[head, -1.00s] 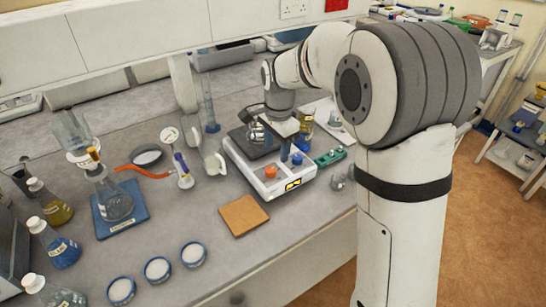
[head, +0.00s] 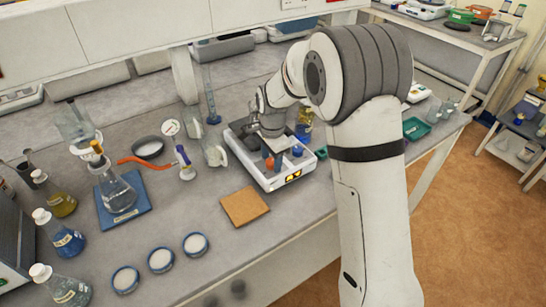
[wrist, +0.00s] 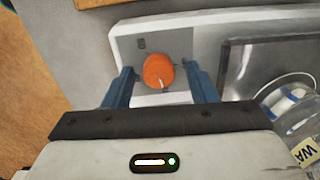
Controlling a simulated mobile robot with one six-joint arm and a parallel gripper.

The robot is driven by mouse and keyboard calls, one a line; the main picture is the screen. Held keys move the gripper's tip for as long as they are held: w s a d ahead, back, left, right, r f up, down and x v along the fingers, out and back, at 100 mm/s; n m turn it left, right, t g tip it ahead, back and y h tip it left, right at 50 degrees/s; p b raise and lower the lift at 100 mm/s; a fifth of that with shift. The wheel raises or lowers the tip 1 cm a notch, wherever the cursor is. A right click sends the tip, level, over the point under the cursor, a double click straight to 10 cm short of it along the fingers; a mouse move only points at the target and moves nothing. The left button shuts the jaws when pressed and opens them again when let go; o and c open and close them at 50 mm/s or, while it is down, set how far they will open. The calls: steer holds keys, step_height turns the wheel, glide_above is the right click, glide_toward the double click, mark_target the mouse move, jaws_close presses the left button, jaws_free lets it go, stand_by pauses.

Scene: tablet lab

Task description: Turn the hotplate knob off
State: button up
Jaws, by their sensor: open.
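The hotplate (head: 274,182) is a white box with a dark top plate, on the bench in the head view. Its round orange knob (wrist: 158,70) is on a grey panel in the wrist view, with a white mark pointing down and slightly right in the picture. In the head view my gripper (head: 271,150) is over the hotplate's front and partly hides the knob.
A labelled bottle (wrist: 302,140) is near the right finger's side in the wrist view. Flasks and a burner stand to the left.

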steer(key=shift+c, duration=0.3)
steer(key=c, duration=0.9)
steer(key=n+b, duration=0.1)
steer(key=n, duration=0.2)
steer(key=shift+w, duration=0.1)
steer(key=n+b, duration=0.1)
steer(key=n, duration=0.3)
steer(key=shift+n+b, duration=0.3)
steer(key=shift+b, duration=0.1)
steer(key=n+b, duration=0.1)
steer(key=n, duration=0.3)
steer(key=shift+r, duration=0.1)
steer(key=shift+w+n, duration=0.1)
steer(key=shift+n, duration=2)
steer(key=shift+b, duration=0.3)
